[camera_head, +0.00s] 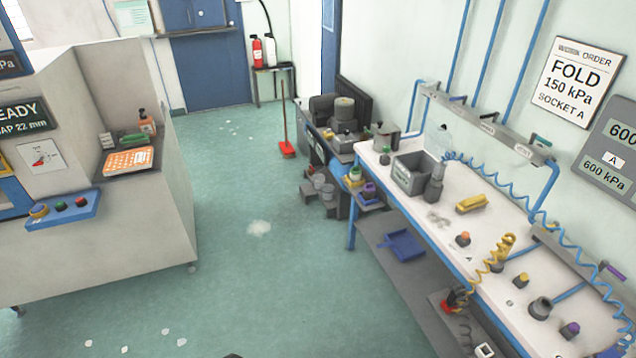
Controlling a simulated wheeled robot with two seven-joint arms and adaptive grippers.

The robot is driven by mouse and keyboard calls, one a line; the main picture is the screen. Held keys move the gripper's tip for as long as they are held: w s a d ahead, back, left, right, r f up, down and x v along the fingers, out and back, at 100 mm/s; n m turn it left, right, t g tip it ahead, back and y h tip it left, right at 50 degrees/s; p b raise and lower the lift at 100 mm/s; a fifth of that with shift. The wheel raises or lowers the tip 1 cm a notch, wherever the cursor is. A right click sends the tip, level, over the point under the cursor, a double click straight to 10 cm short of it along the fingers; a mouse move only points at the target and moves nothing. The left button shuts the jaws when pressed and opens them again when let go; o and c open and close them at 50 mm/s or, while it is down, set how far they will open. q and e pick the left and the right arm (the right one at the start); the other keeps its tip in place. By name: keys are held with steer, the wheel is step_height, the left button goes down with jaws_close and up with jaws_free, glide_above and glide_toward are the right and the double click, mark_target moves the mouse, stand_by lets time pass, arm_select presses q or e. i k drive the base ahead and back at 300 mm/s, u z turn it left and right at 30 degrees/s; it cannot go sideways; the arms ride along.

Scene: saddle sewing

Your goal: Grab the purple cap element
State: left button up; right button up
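A small dark piece with a purple cap (572,328) stands on the white workbench (510,285) at the lower right. Another purple-topped piece (369,189) sits in a blue holder at the far left end of the bench, beside a yellow-topped one (355,174). I cannot tell from this view which of them the task names. Neither of my grippers is in view.
The bench also holds a grey bin (411,175), a yellow block (471,204), orange-topped (463,239) and yellow-topped (521,280) pieces, a grey cup (540,308) and coiled hoses (490,272). Open green floor (270,270) lies between the bench and the left cabinet (110,240).

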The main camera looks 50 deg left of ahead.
mark_target(368, 189)
steer(key=u, duration=1.45)
